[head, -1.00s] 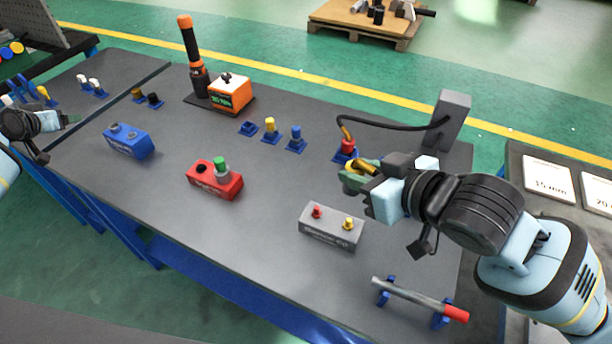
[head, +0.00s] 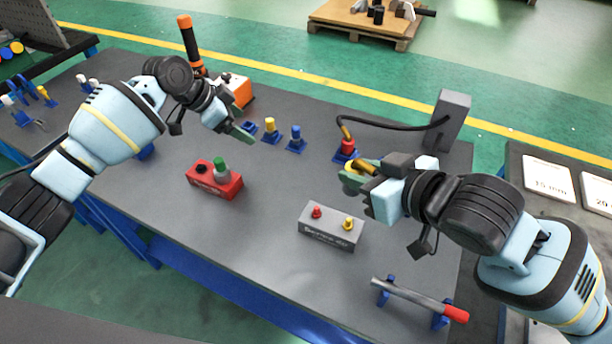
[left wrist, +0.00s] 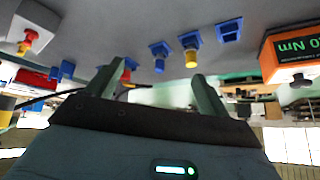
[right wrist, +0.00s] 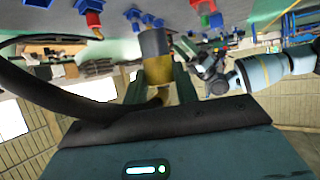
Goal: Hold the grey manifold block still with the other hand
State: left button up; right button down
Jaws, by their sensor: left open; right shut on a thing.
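The grey manifold block (head: 328,232) stands upright on the table, right of centre in the head view, with a red and a yellow plug on top. It also shows at the upper left of the left wrist view (left wrist: 38,20). Nothing touches it. My left gripper (head: 246,130) is open and empty over the back middle of the table, well to the left of the block. My right gripper (head: 358,176) is shut on a gold and grey cylindrical fitting (right wrist: 156,72), beyond and slightly right of the block. A black hose (right wrist: 45,105) runs beside the fitting; I cannot tell where it joins.
A red block (head: 215,182) with a green plug stands left of the grey one. Small blue holders (head: 296,147) line the back. A grey post (head: 452,118) carries the hose. A red-handled bar (head: 415,298) lies on stands in front. Table between the blocks is clear.

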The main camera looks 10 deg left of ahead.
pick_arm(q)
jog(key=s+d+m+g, duration=0.3)
jog(key=s+d+m, duration=0.3)
jog(key=d, duration=0.6)
jog(key=m+g+y, duration=0.1)
jog(key=m+g, duration=0.2)
jog(key=m, duration=0.1)
send_near(325, 219)
jog(key=shift+n, duration=0.3)
jog(key=shift+x, duration=5.15)
jog(key=shift+c, duration=0.3)
jog(key=c, duration=1.2)
